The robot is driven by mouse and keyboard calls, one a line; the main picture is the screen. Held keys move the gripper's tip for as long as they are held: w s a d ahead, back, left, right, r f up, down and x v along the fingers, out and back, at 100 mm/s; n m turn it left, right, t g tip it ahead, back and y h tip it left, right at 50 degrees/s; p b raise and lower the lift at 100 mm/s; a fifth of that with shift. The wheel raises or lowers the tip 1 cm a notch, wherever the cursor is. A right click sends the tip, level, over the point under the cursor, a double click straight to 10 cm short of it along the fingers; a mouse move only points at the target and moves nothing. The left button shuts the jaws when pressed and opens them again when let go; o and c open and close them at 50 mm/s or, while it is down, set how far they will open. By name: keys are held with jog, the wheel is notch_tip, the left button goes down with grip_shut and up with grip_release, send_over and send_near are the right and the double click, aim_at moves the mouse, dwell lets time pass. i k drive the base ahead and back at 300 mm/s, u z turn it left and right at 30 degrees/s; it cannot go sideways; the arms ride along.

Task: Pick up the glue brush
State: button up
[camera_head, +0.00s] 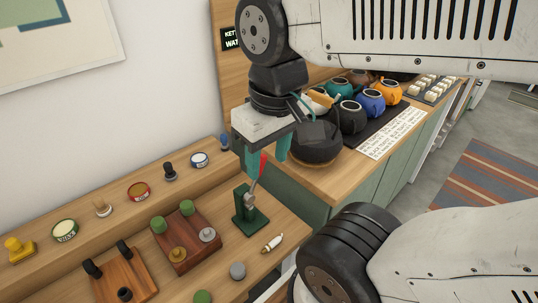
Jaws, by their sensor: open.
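My gripper (267,170) points down above the bench with its two teal fingers apart. A small red part (262,162) shows between the fingers, partly hidden by the left one. Below it stands a dark green stand (252,222) with a grey metal piece (250,199) on it. I cannot tell whether the red part is joined to that piece or touches a finger. A small pale object with a brownish end (272,243) lies on the bench in front of the stand. I cannot tell for sure which of these is the glue brush.
A wooden block with green and metal knobs (185,255) and a rack with black handles (132,272) stand to the left. Stamps and tins, including a wax tin (65,230), line the back ledge. A black kettle (315,143) and coloured teapots (370,101) stand right behind.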

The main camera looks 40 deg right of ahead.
aim_at(224, 146)
jog(key=k, duration=1.3)
jog(key=z, duration=0.7)
jog(key=i, duration=1.45)
jog(key=u, duration=0.7)
